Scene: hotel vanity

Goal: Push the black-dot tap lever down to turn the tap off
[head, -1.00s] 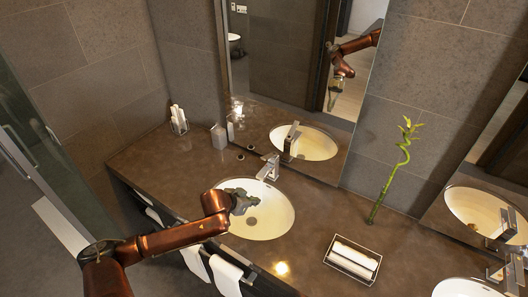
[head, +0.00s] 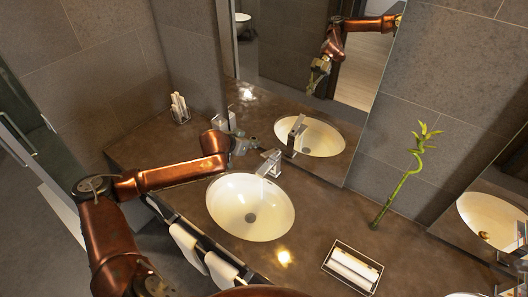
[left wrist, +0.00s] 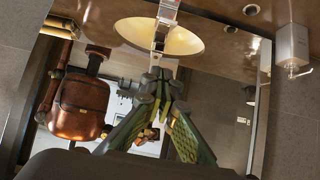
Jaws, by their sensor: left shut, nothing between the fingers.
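The chrome tap (head: 269,163) stands at the back rim of the near white basin (head: 250,207). Its flat lever (head: 272,156) is on top; a black dot is too small to make out, and no water stream is visible. My left gripper (head: 250,143) is shut and empty, just left of and behind the tap in the head view. I cannot tell whether it touches the lever. In the left wrist view, the shut fingers (left wrist: 160,74) point toward chrome tap parts (left wrist: 166,18) at the top, against the mirror. My right gripper is not in view.
The mirror (head: 300,70) rises close behind the tap and reflects my arm. A metal dispenser (head: 219,123) stands left of the gripper. The counter between is clear.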

